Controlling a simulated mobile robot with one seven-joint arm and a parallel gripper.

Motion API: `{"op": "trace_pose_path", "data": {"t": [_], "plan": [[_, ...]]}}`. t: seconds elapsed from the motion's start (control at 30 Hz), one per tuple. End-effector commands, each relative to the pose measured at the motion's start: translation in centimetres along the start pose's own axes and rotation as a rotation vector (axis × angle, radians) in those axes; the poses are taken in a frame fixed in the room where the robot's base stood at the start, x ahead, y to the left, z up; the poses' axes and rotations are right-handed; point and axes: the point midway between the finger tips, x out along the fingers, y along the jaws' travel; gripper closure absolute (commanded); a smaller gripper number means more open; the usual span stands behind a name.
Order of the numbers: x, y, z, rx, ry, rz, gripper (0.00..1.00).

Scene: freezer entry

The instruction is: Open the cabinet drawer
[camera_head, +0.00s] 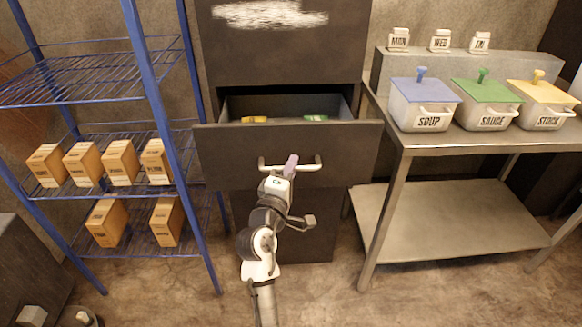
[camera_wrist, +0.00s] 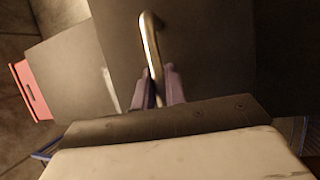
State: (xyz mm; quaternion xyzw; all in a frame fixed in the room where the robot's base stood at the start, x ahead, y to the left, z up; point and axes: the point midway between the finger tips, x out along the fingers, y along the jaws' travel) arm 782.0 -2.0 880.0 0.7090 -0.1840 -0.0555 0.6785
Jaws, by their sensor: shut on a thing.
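The dark cabinet (camera_head: 290,45) stands in the middle of the head view. Its drawer (camera_head: 235,150) is pulled out, and its inside shows, with a yellow item (camera_head: 254,120) and a green item (camera_head: 315,118) in it. A pale bar handle (camera_head: 307,166) runs across the drawer front. My gripper (camera_head: 291,162) is shut on the handle near its middle. In the wrist view the metal handle (camera_wrist: 152,40) passes between the two purple fingers of my gripper (camera_wrist: 158,88). The part of the handle between the fingers is partly hidden.
A blue wire shelf (camera_head: 75,75) with several cardboard boxes (camera_head: 120,162) stands to the left. A metal table (camera_head: 455,140) to the right holds soup (camera_head: 424,112), sauce (camera_head: 488,112) and stock (camera_head: 541,112) containers. The floor in front of the cabinet is mostly clear apart from my arm.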

Motion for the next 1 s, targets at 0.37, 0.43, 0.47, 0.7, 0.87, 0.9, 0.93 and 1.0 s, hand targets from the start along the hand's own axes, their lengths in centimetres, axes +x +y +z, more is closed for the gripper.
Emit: {"op": "trace_pose_path", "data": {"t": [0.37, 0.43, 0.47, 0.7, 0.87, 0.9, 0.93, 1.0], "plan": [[0.0, 0.0, -0.1, 0.0, 0.001, 0.0, 0.66], [0.0, 0.0, -0.1, 0.0, 0.001, 0.0, 0.66], [0.0, 0.0, -0.1, 0.0, 0.001, 0.0, 0.66], [-1.6, -0.3, -0.1, -0.001, 0.002, -0.001, 0.66], [-5.0, -0.4, -0.1, -0.002, 0.004, -0.002, 0.66], [-6.0, -0.4, -0.1, 0.0, 0.004, -0.001, 0.66], [-6.7, -0.4, -0.1, -0.001, 0.004, -0.001, 0.66], [-8.3, -0.4, -0.1, 0.0, 0.005, -0.001, 0.66]]}}
